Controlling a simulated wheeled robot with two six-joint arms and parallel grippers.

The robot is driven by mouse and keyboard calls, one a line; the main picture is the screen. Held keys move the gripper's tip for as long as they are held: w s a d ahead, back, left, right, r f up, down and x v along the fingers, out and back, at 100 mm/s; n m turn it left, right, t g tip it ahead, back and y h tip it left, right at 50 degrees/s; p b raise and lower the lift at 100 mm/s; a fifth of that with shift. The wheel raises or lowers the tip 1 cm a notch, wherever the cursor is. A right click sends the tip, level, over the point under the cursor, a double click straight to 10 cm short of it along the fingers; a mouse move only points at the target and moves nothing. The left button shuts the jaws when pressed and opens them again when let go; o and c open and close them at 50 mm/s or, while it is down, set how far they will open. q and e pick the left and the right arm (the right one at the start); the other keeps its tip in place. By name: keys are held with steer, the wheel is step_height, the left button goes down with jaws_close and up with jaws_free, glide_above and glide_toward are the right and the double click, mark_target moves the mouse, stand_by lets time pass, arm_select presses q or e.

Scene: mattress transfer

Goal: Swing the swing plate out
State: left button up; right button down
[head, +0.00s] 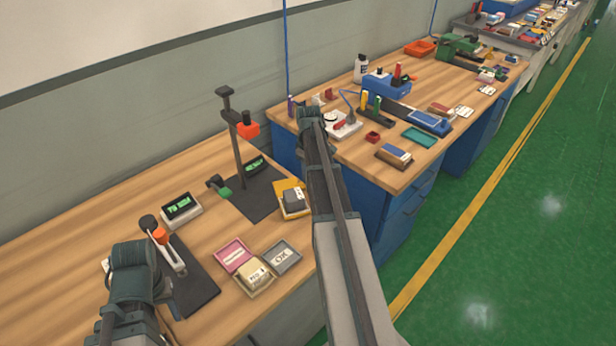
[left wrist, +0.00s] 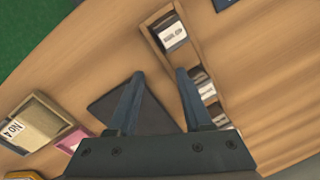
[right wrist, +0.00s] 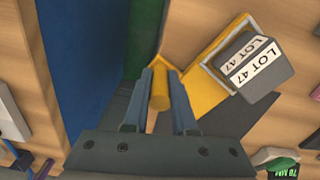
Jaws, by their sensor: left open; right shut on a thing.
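The yellow swing plate (head: 288,184) is at the right side of the dark stand base (head: 250,205), partly hidden by my right arm. A grey box (head: 294,200) rests on it. In the right wrist view the plate (right wrist: 206,98) lies at an angle to the dark base, and the box (right wrist: 254,68) reads LOT 47. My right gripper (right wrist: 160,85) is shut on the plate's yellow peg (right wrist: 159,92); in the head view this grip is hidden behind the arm. My left gripper (left wrist: 158,73) is open and empty above a dark plate (left wrist: 145,112).
A tall post (head: 235,150) with an orange part rises from the stand base. A lit display (head: 181,208), a pink tray (head: 232,254) and a grey tray (head: 283,258) are on the near bench. A gap separates it from the cluttered far bench (head: 400,180).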

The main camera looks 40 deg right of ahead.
steer(key=shift+w+d+n, duration=0.3)
steer(key=shift+w+n, duration=0.15)
steer(key=shift+n, duration=0.25)
steer(key=shift+w+d+n, duration=0.3)
steer(key=shift+w+n, duration=0.15)
steer(key=shift+n, duration=0.25)
steer(key=shift+w+n, duration=0.15)
steer(key=shift+n, duration=0.15)
steer(key=c, duration=0.7)
jaws_free()
steer(key=shift+c, duration=0.2)
arm_select(q)
step_height(320, 180, up, 14)
steer(key=p, duration=1.3)
steer(key=shift+p, duration=0.4)
arm_select(e)
step_height(320, 180, up, 14)
arm_select(q)
steer(key=shift+f, duration=0.15)
arm_select(e)
steer(key=shift+f, duration=0.15)
